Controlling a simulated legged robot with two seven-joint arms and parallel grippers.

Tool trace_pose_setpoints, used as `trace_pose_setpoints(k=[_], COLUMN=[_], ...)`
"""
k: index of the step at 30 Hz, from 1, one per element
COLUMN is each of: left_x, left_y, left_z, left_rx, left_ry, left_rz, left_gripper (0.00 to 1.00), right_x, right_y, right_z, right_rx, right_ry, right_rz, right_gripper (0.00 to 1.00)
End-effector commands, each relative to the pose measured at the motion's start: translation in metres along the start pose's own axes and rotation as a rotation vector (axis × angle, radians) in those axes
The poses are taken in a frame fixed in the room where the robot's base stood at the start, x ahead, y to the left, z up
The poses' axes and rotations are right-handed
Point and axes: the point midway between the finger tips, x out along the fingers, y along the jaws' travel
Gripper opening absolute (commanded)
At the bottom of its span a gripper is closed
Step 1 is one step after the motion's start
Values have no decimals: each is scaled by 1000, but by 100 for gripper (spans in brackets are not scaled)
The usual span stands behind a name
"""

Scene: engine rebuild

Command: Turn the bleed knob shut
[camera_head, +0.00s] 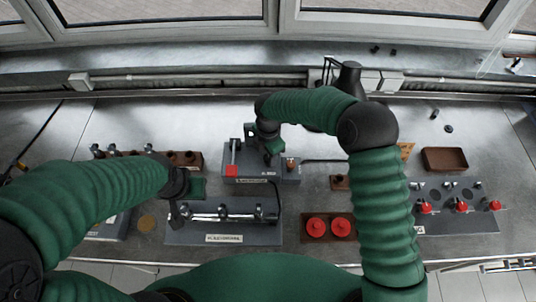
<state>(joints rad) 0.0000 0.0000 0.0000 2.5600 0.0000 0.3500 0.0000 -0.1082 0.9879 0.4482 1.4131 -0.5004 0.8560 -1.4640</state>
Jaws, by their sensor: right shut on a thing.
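A grey labelled block (258,180) stands at the middle of the bench, with a red-ended lever (232,158) at its left and a small copper-coloured fitting (291,163) at its right. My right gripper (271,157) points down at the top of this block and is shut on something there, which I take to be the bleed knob. The knob itself is hidden by the jaws. My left gripper (178,213) hangs at the left end of a grey plate with a silver rail (222,213). I cannot tell whether its jaws are open.
Two red caps (316,227) sit in a brown holder right of the rail plate. A panel with several red knobs (425,207) lies at the right, with a brown tray (444,160) behind it. A brown rack (187,161) stands at the left. The back left bench is clear.

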Motion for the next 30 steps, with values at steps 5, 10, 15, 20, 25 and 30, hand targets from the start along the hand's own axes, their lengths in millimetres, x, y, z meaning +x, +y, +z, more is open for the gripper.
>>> trace_pose_setpoints(k=[5, 10, 15, 20, 25, 30], left_x=[-1, -1, 0, 0, 2, 13], left_y=[0, 0, 0, 0, 0, 0], left_z=[0, 0, 0, 0, 1, 3], left_rx=[0, 0, 0, 0, 0, 0], left_ry=[0, 0, 0, 0, 0, 0], left_rz=[0, 0, 0, 0, 0, 0], left_gripper=[36, 36, 36, 36, 36, 36], right_x=[-5, -5, -3, -2, -6, -39], right_y=[5, 5, 3, 2, 2, 3], right_z=[4, 4, 2, 1, 1, 2], right_rx=[1, 2, 1, 1, 2, 2], right_ry=[-7, -7, -4, -2, -2, -4], right_rz=[16, 16, 10, 7, 7, 11], right_gripper=[0, 37, 54, 54, 54, 54])
